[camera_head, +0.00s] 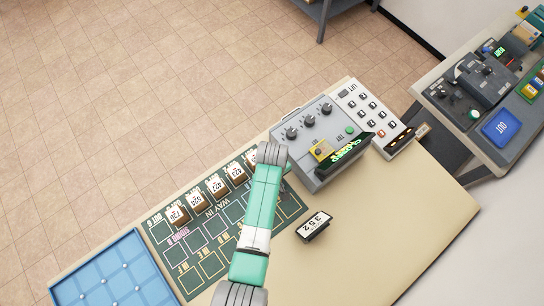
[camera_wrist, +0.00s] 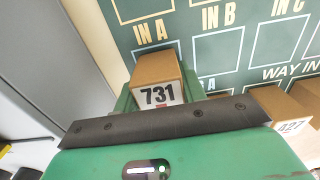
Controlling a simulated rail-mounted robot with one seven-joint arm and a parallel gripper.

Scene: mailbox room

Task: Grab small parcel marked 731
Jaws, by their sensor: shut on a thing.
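The small parcel marked 731 (camera_wrist: 155,68) is a brown box with a white label and black digits. In the wrist view it sits between the green fingers of my gripper (camera_wrist: 158,88), which are shut on it. Behind it is the dark green sorting mat, with the box printed IN A just beyond it. Whether the parcel still touches the mat cannot be told. In the head view my green and grey arm reaches over the mat (camera_head: 207,252), and I cannot make out the gripper or this parcel there.
Several similar numbered parcels stand in a row along the mat; one marked 427 (camera_wrist: 290,118) is at the right in the wrist view. A blue tray (camera_head: 112,275), a grey control box (camera_head: 312,130), a keypad panel (camera_head: 371,110) and a 352 display (camera_head: 314,226) share the table.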

